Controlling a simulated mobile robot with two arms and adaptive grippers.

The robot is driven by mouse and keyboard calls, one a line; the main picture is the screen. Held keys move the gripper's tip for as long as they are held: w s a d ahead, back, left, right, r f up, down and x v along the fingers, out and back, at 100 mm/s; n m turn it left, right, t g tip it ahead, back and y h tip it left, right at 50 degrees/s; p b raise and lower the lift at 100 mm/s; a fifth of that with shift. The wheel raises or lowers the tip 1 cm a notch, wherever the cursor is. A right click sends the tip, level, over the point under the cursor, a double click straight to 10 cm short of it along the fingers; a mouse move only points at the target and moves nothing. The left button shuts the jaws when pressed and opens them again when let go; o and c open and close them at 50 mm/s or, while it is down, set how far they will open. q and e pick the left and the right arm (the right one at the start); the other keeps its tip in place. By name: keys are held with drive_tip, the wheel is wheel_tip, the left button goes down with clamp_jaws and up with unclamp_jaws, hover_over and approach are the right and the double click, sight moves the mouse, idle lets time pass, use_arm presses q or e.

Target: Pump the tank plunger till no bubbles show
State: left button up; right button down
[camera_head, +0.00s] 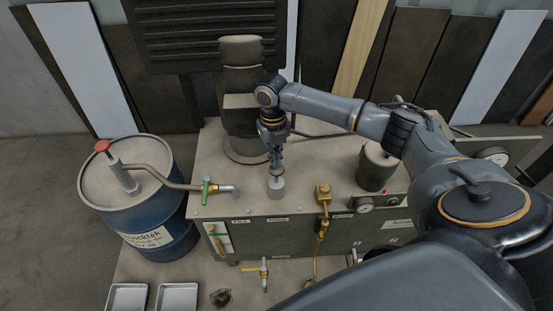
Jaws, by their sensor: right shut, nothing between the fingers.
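A small grey plunger (277,187) with a rounded knob on a short stem stands on top of the machine's tank cabinet (320,200). My right gripper (275,163) points down right above the plunger. Its fingers are shut with nothing between them, and the tips are at or just over the knob; I cannot tell whether they touch. A sight panel (218,241) with coloured parts is on the cabinet front at the left; it is too small to tell whether bubbles show. My left gripper is not in view.
A blue drum (155,228) with a red-knobbed pump (103,146) stands left, its spout and green valve (206,187) reaching over the cabinet. A brass fitting (323,193), a dark canister (375,167) and gauges are right of the plunger. Two trays (128,297) lie in front.

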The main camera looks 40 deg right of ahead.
drive_tip(key=shift+f, duration=0.15)
wheel_tip(320, 180, down, 4)
drive_tip(key=shift+f+b, duration=0.25)
drive_tip(key=shift+b, duration=1)
drive_tip(key=shift+r, duration=0.2)
drive_tip(key=w, duration=0.1)
drive_tip(key=w+r, duration=0.1)
drive_tip(key=shift+w+d+r, duration=0.15)
drive_tip(key=shift+w+d, duration=0.2)
drive_tip(key=shift+d, duration=0.05)
